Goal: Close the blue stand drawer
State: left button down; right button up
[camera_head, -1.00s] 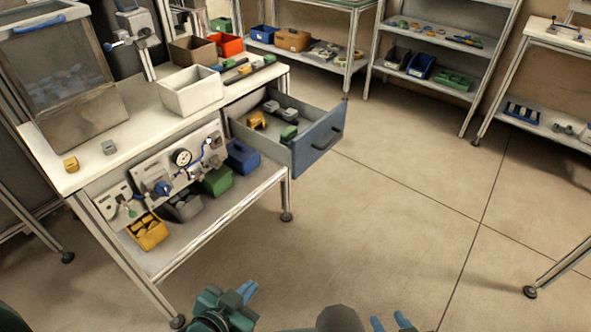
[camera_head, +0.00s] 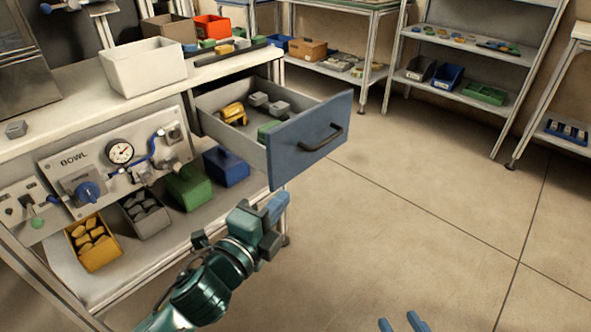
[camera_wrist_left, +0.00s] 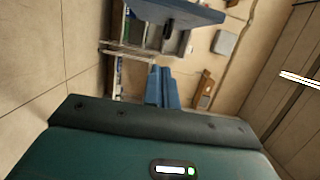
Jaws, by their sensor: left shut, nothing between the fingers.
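The blue-fronted drawer (camera_head: 308,138) of the stand is pulled out, with a dark bar handle (camera_head: 322,137) on its front. Yellow, grey and green items lie inside it. My left gripper (camera_head: 277,207) is shut and empty, just below the drawer front and apart from it in the head view. In the left wrist view the shut blue fingers (camera_wrist_left: 162,88) point toward the blue drawer front (camera_wrist_left: 180,12) at the top. My right gripper (camera_head: 402,323) shows only its two blue fingertips at the bottom edge, spread apart and empty.
The stand's white top (camera_head: 215,68) holds a white bin (camera_head: 143,68). Below are a gauge panel (camera_head: 110,160) and yellow, grey, green and blue bins on a low shelf (camera_head: 140,262). Shelving (camera_head: 460,60) stands behind. The floor right of the drawer is clear.

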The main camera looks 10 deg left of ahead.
aim_at(290, 164)
pick_arm(q)
jog(key=w, duration=0.5)
jog(key=w+b, duration=0.1)
jog(key=w, duration=0.5)
jog(key=shift+w+d+r, duration=0.1)
jog(key=shift+w+d, duration=0.05)
jog(key=shift+d, duration=0.05)
pick_arm(e)
jog(key=shift+a+f+n, duration=0.3)
jog(key=shift+f, duration=0.45)
